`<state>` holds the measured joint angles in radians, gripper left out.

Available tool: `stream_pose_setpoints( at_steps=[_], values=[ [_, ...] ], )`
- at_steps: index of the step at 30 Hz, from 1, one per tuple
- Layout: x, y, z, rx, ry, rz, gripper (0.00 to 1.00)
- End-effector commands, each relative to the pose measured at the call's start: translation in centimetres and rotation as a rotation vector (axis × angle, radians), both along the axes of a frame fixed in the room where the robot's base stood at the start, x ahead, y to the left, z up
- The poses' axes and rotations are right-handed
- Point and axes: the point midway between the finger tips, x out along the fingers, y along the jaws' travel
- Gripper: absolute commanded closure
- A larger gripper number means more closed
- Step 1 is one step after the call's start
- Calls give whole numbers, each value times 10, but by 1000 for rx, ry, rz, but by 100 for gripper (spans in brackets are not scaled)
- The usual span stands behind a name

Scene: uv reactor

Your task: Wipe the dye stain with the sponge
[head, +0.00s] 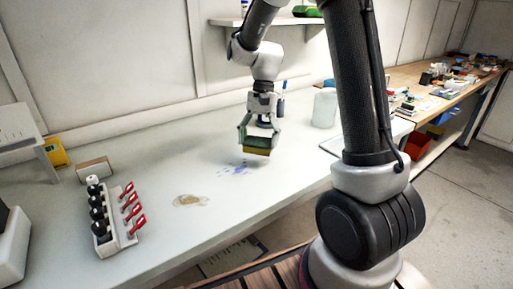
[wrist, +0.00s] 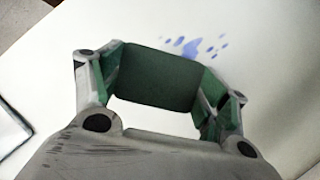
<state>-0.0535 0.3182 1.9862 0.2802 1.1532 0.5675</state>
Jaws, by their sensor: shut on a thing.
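My gripper (head: 259,137) is shut on the sponge (head: 257,151), which has a dark green top and a yellow lower part. In the wrist view the sponge (wrist: 160,80) sits between the two fingers of my gripper (wrist: 160,85). The blue-violet dye stain (head: 238,169) is a cluster of splashes on the white bench, just left of and in front of the sponge. In the wrist view the stain (wrist: 191,47) shows beyond the sponge's edge, partly hidden by it. I cannot tell whether the sponge touches the bench.
A brown stain (head: 190,200) lies left of the dye. A rack (head: 120,225) with black-capped bottles and red-handled items stands at the left, near a small box (head: 95,168). A translucent container (head: 325,108) stands right of my gripper. The bench around the dye is clear.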

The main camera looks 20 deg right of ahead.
Motion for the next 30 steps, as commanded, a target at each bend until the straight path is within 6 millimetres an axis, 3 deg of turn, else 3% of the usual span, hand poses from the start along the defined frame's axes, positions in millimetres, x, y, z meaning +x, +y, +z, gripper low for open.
stream_pose_setpoints(
  at_steps=[12, 30],
  values=[
    [-3, -6, 34, 1, 0, 2, 51],
    [-4, -8, 35, 0, 1, -1, 51]
  ],
)
